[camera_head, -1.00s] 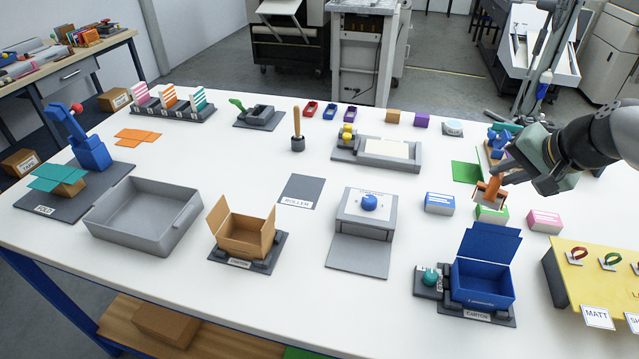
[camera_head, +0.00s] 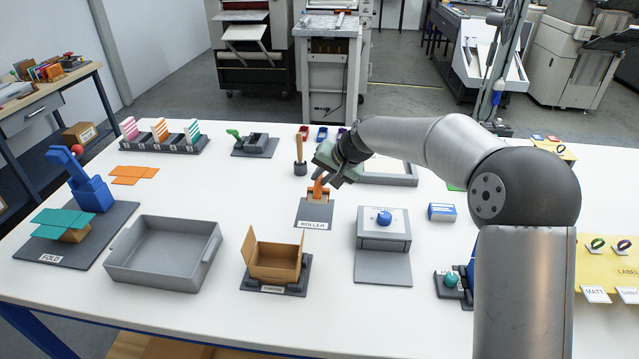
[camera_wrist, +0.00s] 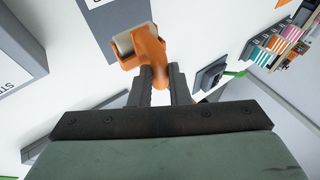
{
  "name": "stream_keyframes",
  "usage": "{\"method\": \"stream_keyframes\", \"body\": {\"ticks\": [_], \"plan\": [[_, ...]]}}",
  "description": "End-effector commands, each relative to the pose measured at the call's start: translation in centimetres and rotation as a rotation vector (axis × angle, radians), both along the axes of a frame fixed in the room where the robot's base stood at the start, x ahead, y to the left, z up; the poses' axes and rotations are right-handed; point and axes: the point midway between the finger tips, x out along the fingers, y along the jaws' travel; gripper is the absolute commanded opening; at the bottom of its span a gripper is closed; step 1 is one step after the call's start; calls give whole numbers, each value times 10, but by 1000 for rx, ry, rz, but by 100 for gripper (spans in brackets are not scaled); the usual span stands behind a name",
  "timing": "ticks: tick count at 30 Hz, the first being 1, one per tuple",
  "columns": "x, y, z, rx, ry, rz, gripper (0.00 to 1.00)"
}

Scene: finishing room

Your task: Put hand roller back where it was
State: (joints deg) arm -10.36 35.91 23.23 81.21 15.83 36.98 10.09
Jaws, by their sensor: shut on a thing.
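The orange hand roller (camera_head: 319,191) is in my gripper (camera_head: 322,178), over the grey mat labelled ROLLER (camera_head: 313,213) in the head view. In the wrist view the roller (camera_wrist: 139,46) shows its orange frame and pale cylinder, with its handle between the two dark fingers of my gripper (camera_wrist: 160,75). The mat (camera_wrist: 112,22) lies just beyond the roller there. I cannot tell whether the roller touches the mat.
An open brown carton (camera_head: 275,262) stands front left of the mat, and a grey press-like stand with a blue knob (camera_head: 384,219) stands to its right. A wooden-handled tool (camera_head: 300,155) stands upright behind. A grey tray (camera_head: 163,256) is further left.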

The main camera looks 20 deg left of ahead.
Motion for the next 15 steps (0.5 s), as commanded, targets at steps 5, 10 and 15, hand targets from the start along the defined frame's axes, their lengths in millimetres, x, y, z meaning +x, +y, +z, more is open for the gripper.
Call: {"method": "stream_keyframes", "body": {"ticks": [5,10,15], "plan": [[7,8,-11,1,-1,0,0],[11,11,-27,0,3,-1,0],[11,11,-47,0,0,-1,0]]}}
